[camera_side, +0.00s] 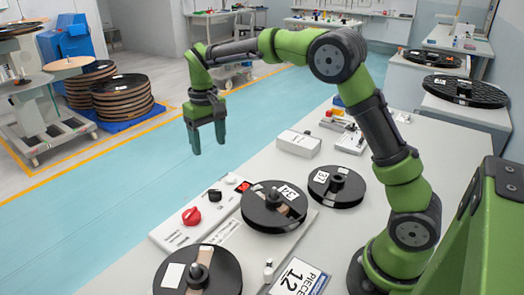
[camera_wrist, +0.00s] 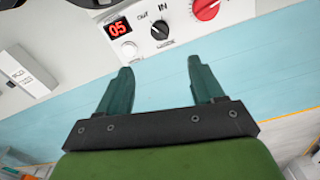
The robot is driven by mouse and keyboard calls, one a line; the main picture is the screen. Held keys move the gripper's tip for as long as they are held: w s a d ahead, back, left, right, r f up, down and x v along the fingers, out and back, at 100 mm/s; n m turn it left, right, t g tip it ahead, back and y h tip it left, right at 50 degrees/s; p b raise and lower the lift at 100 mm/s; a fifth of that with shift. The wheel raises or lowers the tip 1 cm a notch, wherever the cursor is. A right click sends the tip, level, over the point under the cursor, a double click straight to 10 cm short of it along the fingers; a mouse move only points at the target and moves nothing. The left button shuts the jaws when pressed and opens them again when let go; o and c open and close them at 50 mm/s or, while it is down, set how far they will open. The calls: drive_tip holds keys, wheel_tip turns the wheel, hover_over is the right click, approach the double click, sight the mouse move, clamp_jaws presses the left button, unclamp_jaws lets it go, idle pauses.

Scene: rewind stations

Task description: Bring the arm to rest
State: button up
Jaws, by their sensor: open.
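My gripper (camera_side: 207,137) hangs at the end of my raised green arm in the side view, pointing down over the blue floor strip beyond the bench edge. Its two dark teal fingers are apart with nothing between them. The wrist view also shows the open gripper (camera_wrist: 160,90), with the bench edge and blue floor beyond the fingertips. Nothing touches the fingers.
On the bench stand a control panel with a red knob (camera_side: 191,216), a reel marked 34 (camera_side: 262,217), a smaller reel (camera_side: 323,197), a front reel (camera_side: 172,262), a sign reading 12 (camera_side: 296,275) and a white box (camera_side: 298,143). Stacked reels (camera_side: 122,102) stand on the floor.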

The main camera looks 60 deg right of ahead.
drive_tip(key=shift+r, duration=0.35)
drive_tip(key=s+a+r+t+y, duration=0.1)
drive_tip(key=s+r+t, duration=0.1)
drive_tip(key=s, duration=1)
drive_tip(key=s+a+r+m+t+y, duration=0.1)
drive_tip(key=s+r+t, duration=0.2)
drive_tip(key=s, duration=1)
drive_tip(key=shift+s+a+m+t, duration=0.15)
drive_tip(key=shift+m+t, duration=0.15)
drive_tip(key=shift+t, duration=0.8)
